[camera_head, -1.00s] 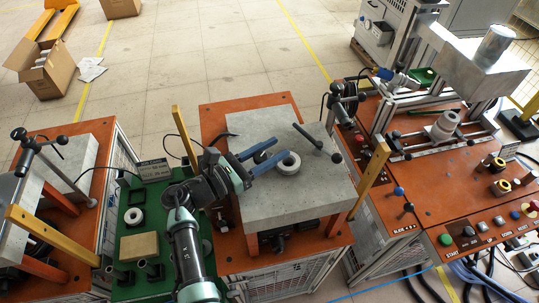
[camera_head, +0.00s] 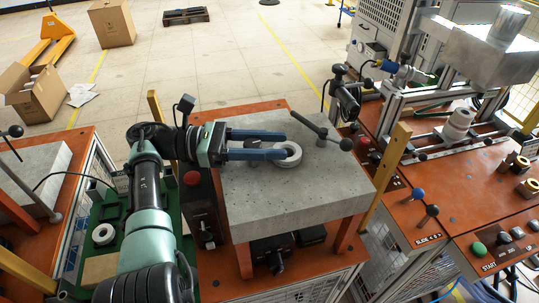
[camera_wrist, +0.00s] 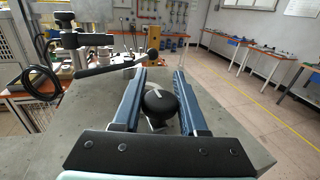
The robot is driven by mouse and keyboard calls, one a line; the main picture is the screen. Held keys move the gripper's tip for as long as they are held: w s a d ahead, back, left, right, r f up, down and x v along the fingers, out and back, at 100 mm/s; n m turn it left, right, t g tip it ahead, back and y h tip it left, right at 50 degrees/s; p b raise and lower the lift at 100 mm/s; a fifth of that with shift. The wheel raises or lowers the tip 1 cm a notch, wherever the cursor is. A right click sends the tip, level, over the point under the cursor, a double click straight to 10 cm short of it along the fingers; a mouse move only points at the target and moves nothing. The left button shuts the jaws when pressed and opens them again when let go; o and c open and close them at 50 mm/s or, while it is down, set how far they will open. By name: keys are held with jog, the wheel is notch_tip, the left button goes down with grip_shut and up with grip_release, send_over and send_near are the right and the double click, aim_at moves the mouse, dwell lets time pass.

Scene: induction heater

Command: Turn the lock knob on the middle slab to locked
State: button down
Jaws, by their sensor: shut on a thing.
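The middle slab (camera_head: 300,200) is a grey stone-like block on an orange bench. My gripper (camera_head: 284,145) reaches over it from the left, its two blue fingers low over the top. In the wrist view, the black round lock knob (camera_wrist: 159,103) with a white mark line sits between the fingers (camera_wrist: 160,75), and my gripper is shut on it. The white mark points up and slightly right in that view. In the head view, the knob is mostly hidden between the fingers. A pale ring (camera_head: 290,160) lies at the fingertips on the slab.
A black-handled lever (camera_head: 320,131) stands on the slab just beyond the fingertips. A yellow post (camera_head: 388,172) rises at the slab's right. A red button box (camera_head: 196,205) is below the gripper at left. A machine bench (camera_head: 455,205) is at right.

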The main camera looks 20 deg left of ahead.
jog(key=shift+s+d+m+g+h+b, duration=0.15)
jog(key=shift+m+g+h+b, duration=0.15)
jog(key=shift+m+g+b, duration=0.9)
jog(key=shift+n+b, duration=0.3)
jog(key=shift+n, duration=0.2)
jog(key=c, duration=0.5)
grip_release()
jog(key=shift+t, duration=0.3)
jog(key=shift+r, duration=0.1)
